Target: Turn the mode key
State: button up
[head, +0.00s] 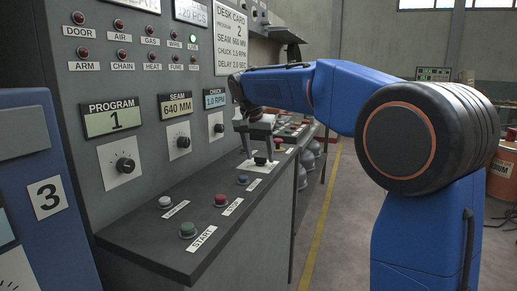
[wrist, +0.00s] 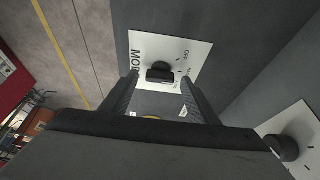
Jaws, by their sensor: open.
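The mode key is a black knob (wrist: 160,73) on a white square plate (wrist: 190,50) in the wrist view. The plate bears the letters "MO" at its left, the rest cut off by a finger, and "OFF" at its right. In the head view the plate (head: 256,168) lies on the sloping desk. My gripper (wrist: 160,80) is open and empty, with one dark finger to each side of the key. In the head view my gripper (head: 253,142) hangs over the plate. Whether the fingers touch the key or stay above it I cannot tell.
A dial on a white plate (wrist: 284,147) is close at the right in the wrist view. The upright panel with the "CHUCK" display (head: 215,100) rises behind the desk. Blue, red and green buttons, including a red one (head: 221,200), line the desk nearer me.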

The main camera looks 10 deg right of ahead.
jog(key=v, duration=1.7)
jog(key=shift+r, duration=0.25)
jog(key=s+d+f+n+y, duration=0.1)
jog(key=s+d+f, duration=0.2)
jog(key=s, duration=0.2)
jog(key=s+d+f+n, duration=0.1)
jog(key=s+d+f, duration=0.2)
jog(key=s, duration=0.1)
jog(key=s+d+f+n+y, duration=0.1)
jog(key=s+d+f+n, duration=0.1)
jog(key=s+f, duration=1.2)
jog(key=s+d+f+n+t, duration=0.1)
jog(key=s+d+f+n, duration=0.2)
jog(key=s+f, duration=1.1)
notch_tip(320, 180, down, 3)
jog(key=shift+s+d+r+y, duration=0.1)
jog(key=shift+s+d+y, duration=0.25)
jog(key=shift+d+y, duration=0.1)
